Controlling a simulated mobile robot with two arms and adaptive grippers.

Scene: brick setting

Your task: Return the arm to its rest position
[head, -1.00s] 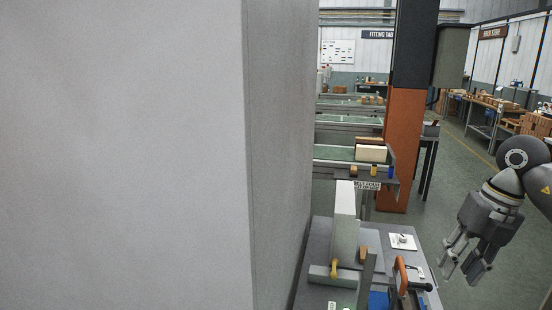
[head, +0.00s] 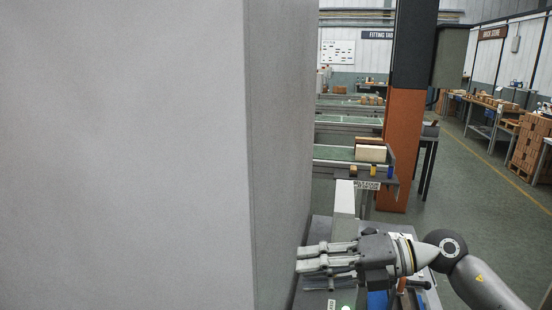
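My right arm comes in from the lower right. Its grey gripper (head: 299,259) points left, over the workbench (head: 310,235) and close to the edge of the large grey block in the picture. The two fingers lie nearly parallel with a gap between them, and nothing shows between them. The gripper and wrist cover much of the bench top, including most of the orange-handled tool there. My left gripper is not in view.
A large plain grey surface (head: 120,150) fills the left half and hides what is behind it. An orange and black pillar (head: 400,150) stands behind the bench. A conveyor end with a pale block (head: 370,153) lies beyond. Open floor (head: 480,190) is at the right.

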